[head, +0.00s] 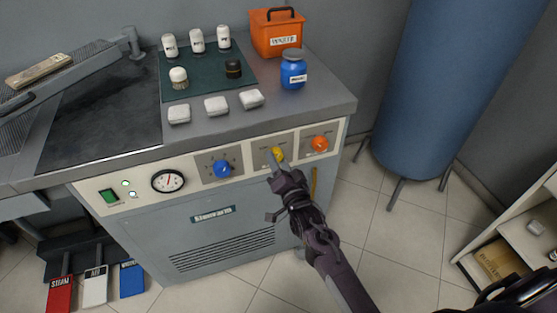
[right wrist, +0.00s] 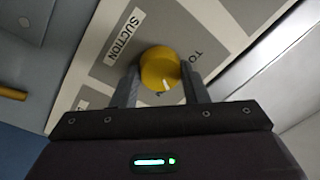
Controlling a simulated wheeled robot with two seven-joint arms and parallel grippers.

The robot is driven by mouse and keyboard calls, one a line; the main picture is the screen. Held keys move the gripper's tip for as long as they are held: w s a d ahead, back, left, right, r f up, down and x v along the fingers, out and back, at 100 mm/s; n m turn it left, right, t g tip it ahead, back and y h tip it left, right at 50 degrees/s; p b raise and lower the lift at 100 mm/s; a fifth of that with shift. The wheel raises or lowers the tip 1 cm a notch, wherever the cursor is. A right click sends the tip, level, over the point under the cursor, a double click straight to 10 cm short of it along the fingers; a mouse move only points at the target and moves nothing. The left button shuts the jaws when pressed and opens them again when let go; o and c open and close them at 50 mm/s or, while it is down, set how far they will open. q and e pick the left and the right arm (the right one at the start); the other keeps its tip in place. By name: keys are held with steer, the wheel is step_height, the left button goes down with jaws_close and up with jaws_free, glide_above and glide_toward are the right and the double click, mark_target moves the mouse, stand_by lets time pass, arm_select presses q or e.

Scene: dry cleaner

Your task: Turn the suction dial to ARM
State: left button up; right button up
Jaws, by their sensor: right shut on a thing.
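The yellow suction dial (head: 278,153) is on the front panel of the grey machine, between the blue dial and the orange dial. In the right wrist view the yellow dial (right wrist: 160,65) has a short white mark on its face, near its lower edge. A label reading SUCTION (right wrist: 124,36) is beside it, and part of another label starting "TO" shows on the other side. My right gripper (head: 272,163) is at the dial, with one finger on each side of it, shut on it.
A blue dial (head: 222,168) and an orange dial (head: 320,144) flank the yellow one. A gauge (head: 167,181) and green switch (head: 109,196) are further left. Bottles, white pads and an orange box (head: 276,36) stand on top. A blue cylinder (head: 440,90) stands right.

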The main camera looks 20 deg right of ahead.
arm_select(q)
steer(key=shift+s+r+p, duration=0.25)
steer(key=shift+s+p, duration=0.1)
steer(key=shift+s, duration=0.2)
arm_select(e)
steer(key=m, duration=0.3)
steer(key=shift+m, duration=0.4)
arm_select(q)
steer(key=shift+s+a, duration=0.1)
arm_select(e)
steer(key=o, duration=1)
arm_select(q)
steer(key=shift+s+f, duration=0.1)
arm_select(e)
steer(key=shift+s+f, duration=0.2)
steer(key=shift+s, duration=1.75)
steer(key=shift+s+f, duration=0.15)
steer(key=shift+s, duration=1.8)
steer(key=shift+d, duration=0.1)
